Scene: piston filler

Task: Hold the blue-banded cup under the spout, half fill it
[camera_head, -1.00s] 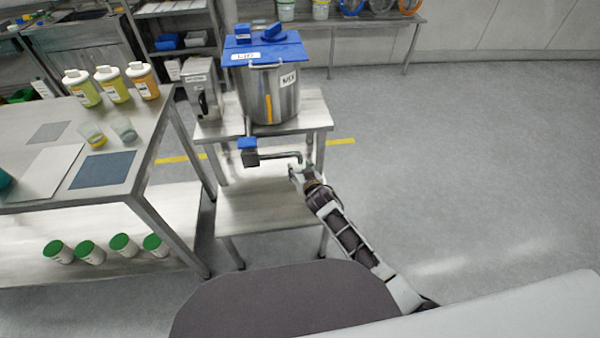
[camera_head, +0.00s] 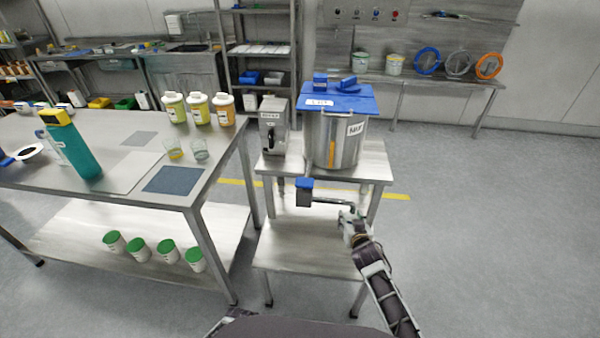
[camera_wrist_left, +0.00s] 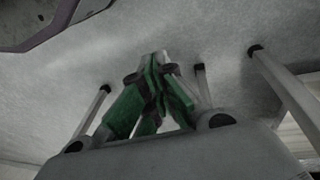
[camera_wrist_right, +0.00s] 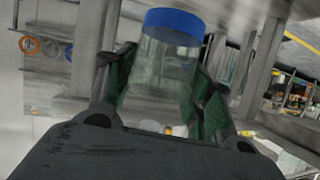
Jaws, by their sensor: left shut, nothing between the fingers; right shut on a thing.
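The steel hopper (camera_head: 322,140) with a blue lid stands on a steel stand. Its outlet has a blue-topped valve (camera_head: 305,193) and a thin spout (camera_head: 332,201) pointing right. My right gripper (camera_head: 346,222) is at the spout's free end. In the right wrist view, my right gripper (camera_wrist_right: 165,95) is shut on the clear blue-banded cup (camera_wrist_right: 174,22); the blue band is at its rim. In the head view the cup is too small and covered to make out, and its fill level cannot be told. My left gripper (camera_wrist_left: 157,78) is shut and empty, seen only in the left wrist view.
A steel table (camera_head: 110,185) at left bears a teal bottle (camera_head: 72,145), several labelled bottles, two small clear cups and a dark blue mat (camera_head: 173,180). Green-lidded jars stand on its lower shelf. A grey dispenser box (camera_head: 273,128) stands beside the hopper. The floor at right is clear.

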